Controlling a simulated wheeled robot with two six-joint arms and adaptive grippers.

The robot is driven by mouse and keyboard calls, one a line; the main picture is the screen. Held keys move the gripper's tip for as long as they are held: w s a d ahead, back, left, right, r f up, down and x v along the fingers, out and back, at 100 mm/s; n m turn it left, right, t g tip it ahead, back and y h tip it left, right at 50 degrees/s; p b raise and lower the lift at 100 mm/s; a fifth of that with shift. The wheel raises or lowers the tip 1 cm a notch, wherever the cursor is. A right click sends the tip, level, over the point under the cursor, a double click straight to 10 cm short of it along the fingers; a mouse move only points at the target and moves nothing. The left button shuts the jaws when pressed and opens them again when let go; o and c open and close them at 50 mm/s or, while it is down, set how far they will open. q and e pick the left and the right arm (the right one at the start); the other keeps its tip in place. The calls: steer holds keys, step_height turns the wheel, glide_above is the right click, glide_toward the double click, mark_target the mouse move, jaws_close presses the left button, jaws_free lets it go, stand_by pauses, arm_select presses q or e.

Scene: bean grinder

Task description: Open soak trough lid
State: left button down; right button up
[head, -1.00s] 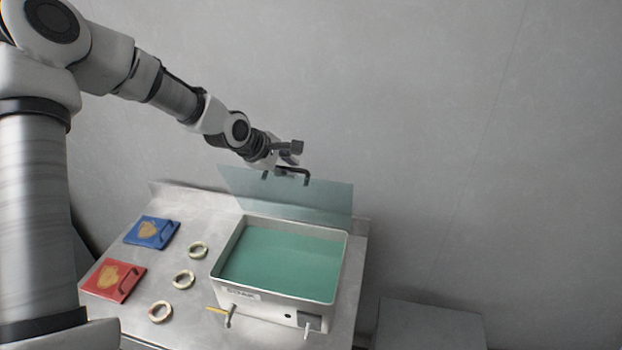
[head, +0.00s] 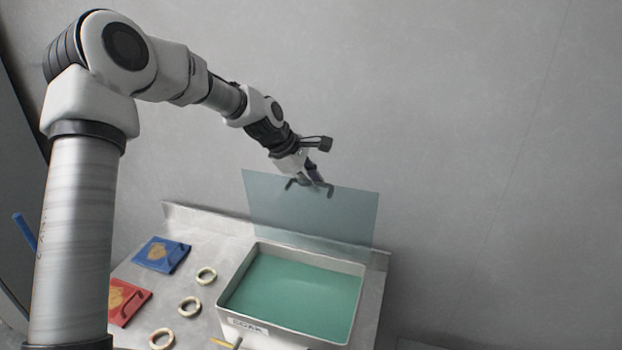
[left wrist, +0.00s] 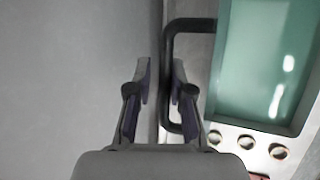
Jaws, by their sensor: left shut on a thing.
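The soak trough (head: 350,332) is a pale metal box with its top uncovered and green liquid inside. Its lid (head: 350,215) is a see-through bluish panel standing about upright along the trough's back side. My left gripper (head: 312,184) is at the upper part of the lid, shut on its dark handle (head: 328,190). In the left wrist view, the handle (left wrist: 168,80) bar runs between the fingers (left wrist: 161,80), and the trough's green liquid shows to the right. My right gripper is not in view.
The metal table (head: 218,232) has a raised back edge. A plain grey wall (head: 480,150) stands behind.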

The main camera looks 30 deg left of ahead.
arm_select(q)
steer(key=shift+w+a, duration=0.15)
steer(key=shift+w, duration=0.05)
steer(key=c, duration=1.5)
jaws_free()
steer(key=shift+w+f, duration=0.3)
steer(key=shift+w, duration=0.05)
steer(key=shift+s, duration=0.1)
steer(key=shift+r, duration=0.15)
steer(key=v, duration=1.1)
steer(key=shift+s+a+r, duration=0.1)
steer(key=shift+s+r, duration=0.1)
steer(key=shift+r, duration=0.1)
